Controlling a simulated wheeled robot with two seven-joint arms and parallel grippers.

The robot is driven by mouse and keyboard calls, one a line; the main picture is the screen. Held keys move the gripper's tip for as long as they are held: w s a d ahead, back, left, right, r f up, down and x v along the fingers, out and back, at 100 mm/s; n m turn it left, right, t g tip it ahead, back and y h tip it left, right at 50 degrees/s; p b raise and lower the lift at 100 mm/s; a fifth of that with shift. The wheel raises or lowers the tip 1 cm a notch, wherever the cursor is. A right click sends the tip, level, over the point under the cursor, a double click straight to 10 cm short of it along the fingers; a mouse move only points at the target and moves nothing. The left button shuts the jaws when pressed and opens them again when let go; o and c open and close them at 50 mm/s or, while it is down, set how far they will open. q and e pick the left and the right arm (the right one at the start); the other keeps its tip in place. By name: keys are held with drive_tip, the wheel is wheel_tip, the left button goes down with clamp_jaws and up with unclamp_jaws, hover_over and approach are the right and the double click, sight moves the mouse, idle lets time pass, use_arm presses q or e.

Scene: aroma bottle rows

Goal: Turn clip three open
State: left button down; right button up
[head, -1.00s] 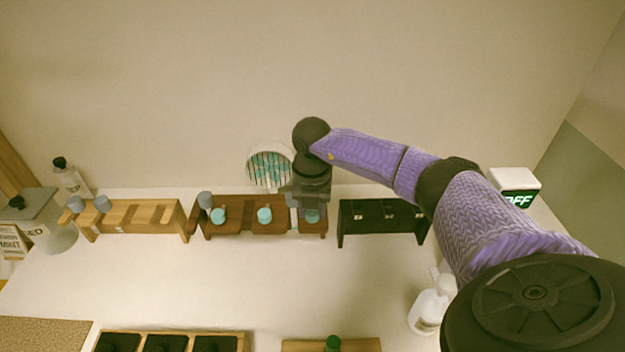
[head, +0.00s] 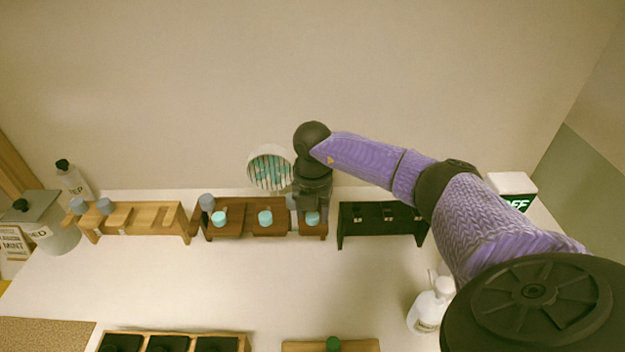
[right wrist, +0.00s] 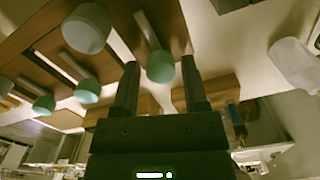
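A dark brown wooden rack (head: 240,231) stands mid-table with a row of three teal-capped pieces: left (head: 219,218), middle (head: 265,218) and right (head: 312,218). My right gripper (head: 313,207) points down at the right-hand one, the third from the left. In the right wrist view, its two dark fingers (right wrist: 160,88) are apart, with a teal-ended cylinder (right wrist: 160,67) showing between them; contact cannot be told. Grey-blue pieces stand behind the teal row at the left (head: 207,202) and beside my gripper (head: 291,201). My left gripper is out of view.
A light wooden rack (head: 150,219) is to the left, and a black rack (head: 382,230) is close on the right. A round white holder (head: 250,170) is behind. A white pump bottle (head: 428,310) stands front right. The table before the racks is mostly clear.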

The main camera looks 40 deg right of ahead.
drive_tip(key=shift+o, duration=0.8)
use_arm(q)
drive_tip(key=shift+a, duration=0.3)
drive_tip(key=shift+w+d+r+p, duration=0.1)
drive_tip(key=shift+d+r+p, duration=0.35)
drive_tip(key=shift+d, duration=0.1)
use_arm(e)
wheel_tip(320, 180, up, 10)
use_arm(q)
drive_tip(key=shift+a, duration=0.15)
use_arm(e)
drive_tip(key=shift+f, duration=0.1)
